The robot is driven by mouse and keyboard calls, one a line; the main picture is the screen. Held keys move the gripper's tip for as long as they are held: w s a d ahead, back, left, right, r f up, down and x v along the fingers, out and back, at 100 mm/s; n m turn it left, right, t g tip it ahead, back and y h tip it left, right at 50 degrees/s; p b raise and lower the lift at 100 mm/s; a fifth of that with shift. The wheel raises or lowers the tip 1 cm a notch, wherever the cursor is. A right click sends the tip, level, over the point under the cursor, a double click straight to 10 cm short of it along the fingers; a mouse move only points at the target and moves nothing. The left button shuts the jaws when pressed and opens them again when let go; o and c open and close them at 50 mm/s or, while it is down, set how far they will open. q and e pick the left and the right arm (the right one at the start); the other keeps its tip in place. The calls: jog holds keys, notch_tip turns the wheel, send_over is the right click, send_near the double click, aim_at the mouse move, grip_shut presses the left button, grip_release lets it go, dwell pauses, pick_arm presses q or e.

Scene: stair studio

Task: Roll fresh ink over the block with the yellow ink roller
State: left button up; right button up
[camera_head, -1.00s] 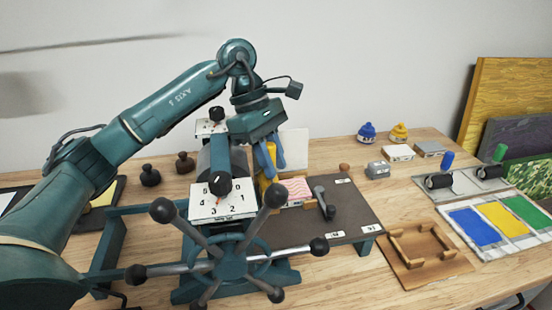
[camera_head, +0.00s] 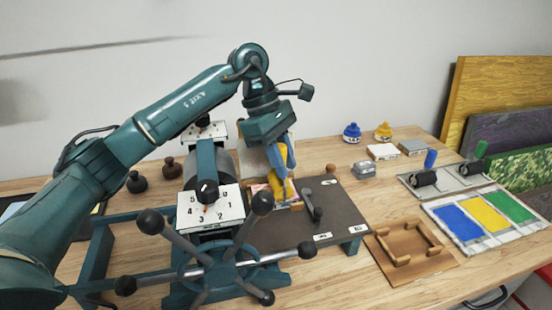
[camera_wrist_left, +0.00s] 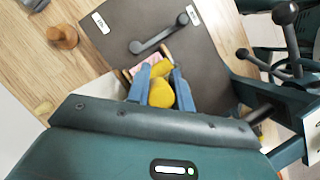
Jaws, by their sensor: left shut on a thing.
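My left gripper (camera_head: 284,166) is shut on the yellow handle of the ink roller (camera_head: 284,186). The handle is tilted over the block (camera_head: 259,188), of which only a little pink shows beside it. In the left wrist view, the yellow handle (camera_wrist_left: 160,93) sits between the blue fingers (camera_wrist_left: 158,88), with a sliver of pinkish block (camera_wrist_left: 126,75) beyond. The roller's drum is hidden, so I cannot tell whether it touches the block. My right gripper is not in view.
The press, with its dial (camera_head: 211,209) and spoked wheel (camera_head: 225,262), stands close to the left. A dark bed (camera_head: 345,205) with a grey handle (camera_head: 313,203) lies right of the block. Farther right are a wooden frame (camera_head: 437,268), ink slab (camera_head: 468,240) and two other rollers (camera_head: 424,180).

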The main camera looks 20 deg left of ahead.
pick_arm(q)
jog(key=shift+w+d, duration=0.85)
jog(key=shift+d, duration=0.25)
jog(key=shift+r+p, duration=0.1)
jog(key=shift+p, duration=0.2)
notch_tip(320, 180, up, 7)
jog(key=p, duration=0.4)
